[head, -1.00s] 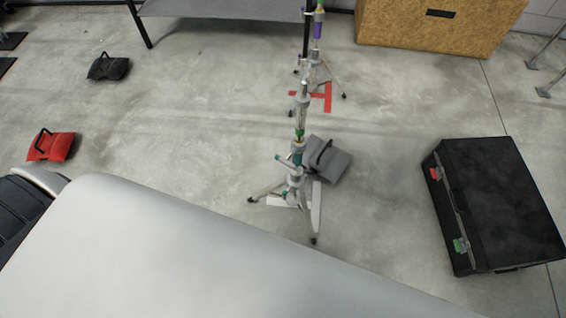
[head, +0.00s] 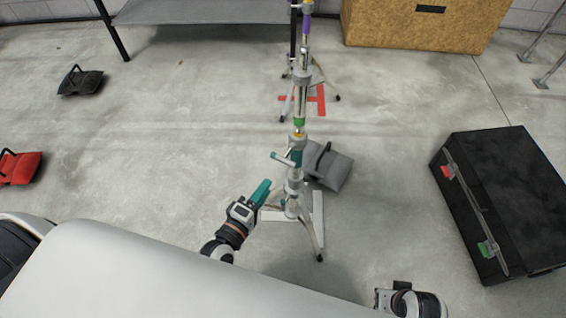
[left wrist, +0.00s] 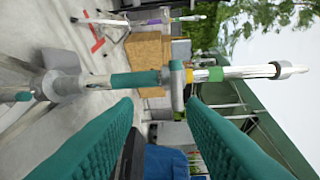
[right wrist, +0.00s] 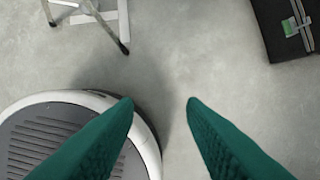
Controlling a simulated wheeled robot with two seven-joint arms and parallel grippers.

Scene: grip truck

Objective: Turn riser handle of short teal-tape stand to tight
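In the left wrist view the stand lies across the picture, with the teal tape (left wrist: 135,80) left of the grey handle (left wrist: 178,92). My left gripper (head: 265,186) is just below and left of the handle. Its teal fingers (left wrist: 160,100) are open; the handle appears between them, apparently beyond the tips. My right gripper (right wrist: 161,100) is open and empty over bare floor.
A grey sandbag (head: 331,168) lies behind the stand's base. A second stand with purple tape (head: 306,23) stands behind, near red floor tape. A black case (head: 510,190) is at the right, a wooden crate (head: 400,25) at the back.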

